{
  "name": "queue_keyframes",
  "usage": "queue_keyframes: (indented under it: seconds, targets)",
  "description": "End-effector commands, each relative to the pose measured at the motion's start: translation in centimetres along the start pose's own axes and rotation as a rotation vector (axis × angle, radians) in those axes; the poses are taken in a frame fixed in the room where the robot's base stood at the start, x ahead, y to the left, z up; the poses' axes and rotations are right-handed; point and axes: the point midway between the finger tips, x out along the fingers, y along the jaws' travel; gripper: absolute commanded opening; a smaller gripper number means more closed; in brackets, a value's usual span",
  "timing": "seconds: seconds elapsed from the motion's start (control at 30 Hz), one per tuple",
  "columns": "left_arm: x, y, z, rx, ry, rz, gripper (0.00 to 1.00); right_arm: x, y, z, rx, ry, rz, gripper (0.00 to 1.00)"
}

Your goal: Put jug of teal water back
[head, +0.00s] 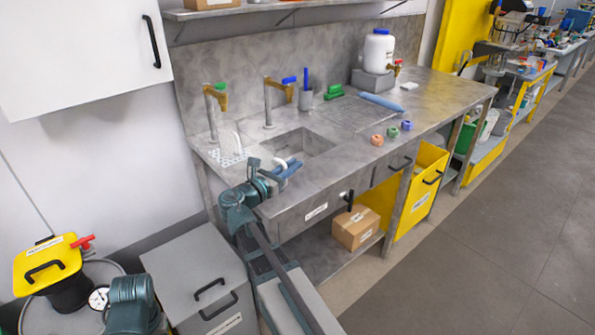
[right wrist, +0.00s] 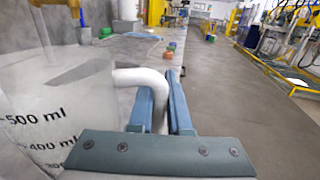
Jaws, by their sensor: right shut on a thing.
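My right gripper (head: 288,170) is at the front edge of the steel bench, beside the sink. In the right wrist view its blue fingers (right wrist: 162,84) are shut on the white handle of a clear measuring jug (right wrist: 50,115). The jug fills the left of that view and shows black marks such as 500 ml and 400 ml. In the head view little beyond the white handle (head: 280,164) can be made out. No teal water shows clearly. I cannot tell whether the jug rests on the bench. My left gripper is not in view.
The sink (head: 300,143) has two taps behind it. A white perforated plate (head: 228,158) lies left of it, with a white curved thing (head: 236,141) there. Small coloured pieces (head: 392,132) lie near the front edge. A white container (head: 379,52) stands at the back.

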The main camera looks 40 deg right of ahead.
Motion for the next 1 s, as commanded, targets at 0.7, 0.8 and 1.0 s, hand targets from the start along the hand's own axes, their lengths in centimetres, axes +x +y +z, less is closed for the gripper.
queue_keyframes:
  seconds: [0.7, 0.8, 1.0]
  targets:
    - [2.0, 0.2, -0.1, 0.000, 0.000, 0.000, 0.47, 5.0, 1.4, -2.0, 0.000, 0.000, 0.001, 0.00]
    - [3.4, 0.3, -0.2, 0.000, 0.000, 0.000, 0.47, 4.9, 1.3, -3.4, 0.000, 0.000, 0.001, 0.00]
    - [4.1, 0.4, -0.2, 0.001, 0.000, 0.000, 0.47, 4.9, 1.3, -4.1, 0.000, 0.000, 0.001, 0.00]
